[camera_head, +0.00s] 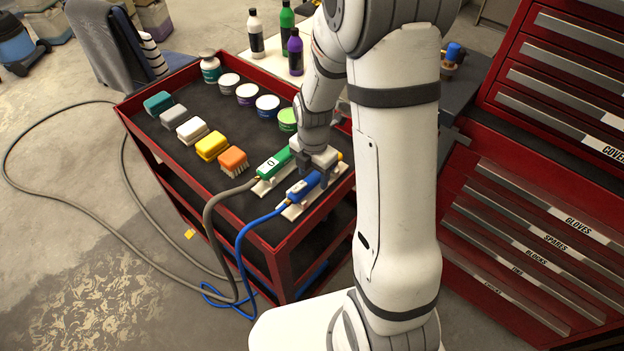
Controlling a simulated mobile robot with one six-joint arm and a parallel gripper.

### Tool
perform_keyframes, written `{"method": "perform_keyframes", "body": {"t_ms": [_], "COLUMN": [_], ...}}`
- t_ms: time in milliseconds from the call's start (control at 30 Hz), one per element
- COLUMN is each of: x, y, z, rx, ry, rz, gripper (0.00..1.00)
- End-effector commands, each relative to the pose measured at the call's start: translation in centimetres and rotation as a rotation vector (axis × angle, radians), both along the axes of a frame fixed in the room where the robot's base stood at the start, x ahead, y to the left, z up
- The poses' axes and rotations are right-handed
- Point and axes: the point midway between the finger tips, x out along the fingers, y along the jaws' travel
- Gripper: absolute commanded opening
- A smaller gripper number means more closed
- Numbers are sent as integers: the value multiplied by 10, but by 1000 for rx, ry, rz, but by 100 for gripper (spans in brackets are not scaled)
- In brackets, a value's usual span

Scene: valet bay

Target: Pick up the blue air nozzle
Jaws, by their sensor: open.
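The blue air nozzle (301,189) lies on a pale rest at the right front of the red cart's black top, with a blue hose running from its left end. My gripper (313,180) is over the nozzle's right part, its fingers low around or just above the body. The jaws are open. I cannot tell whether a finger touches it. My wrist and the gripper body hide part of the nozzle's far end. A green nozzle (272,163) with a grey hose lies beside it on another rest, just behind.
The red cart (283,247) holds several brushes and blocks (211,146), several round tubs (267,105) and a bottle (210,68). Hoses (238,262) hang over its front edge to the floor. A red drawer cabinet (545,230) stands at right. Bottles (295,52) stand on a table behind.

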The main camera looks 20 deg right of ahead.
Motion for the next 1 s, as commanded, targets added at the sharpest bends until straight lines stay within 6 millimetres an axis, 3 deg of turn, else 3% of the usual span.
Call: {"method": "perform_keyframes", "body": {"t_ms": [100,700,1000], "x": [0,0,1], "y": [0,-1,-1], "z": [0,1,7], "rx": [0,0,0], "ry": [0,0,-1], "rz": [0,-2,-2], "gripper": [55,6,6]}}
